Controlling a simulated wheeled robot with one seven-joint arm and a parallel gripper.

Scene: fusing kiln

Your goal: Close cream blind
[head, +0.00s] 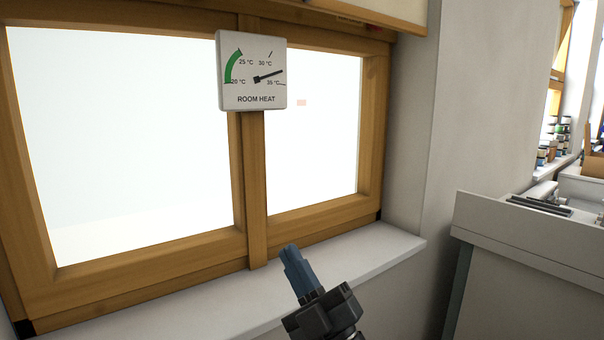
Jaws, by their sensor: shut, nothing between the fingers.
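The cream blind (400,9) shows only in part at the top of the head view, above the right part of the window. Its lower edge hangs near the top of the wooden frame, and the glass below it is uncovered. The rest of the blind is cut off by the picture's top edge. My gripper (290,252) points up in front of the window sill, at the lower middle. Its blue-grey fingers are together and empty. It is well below the blind and apart from it.
The wooden window frame (255,190) carries a white room heat gauge (252,75) on its middle post. The pale sill (390,250) is bare. A grey cabinet (530,250) stands at the right, with shelved jars (553,140) behind it.

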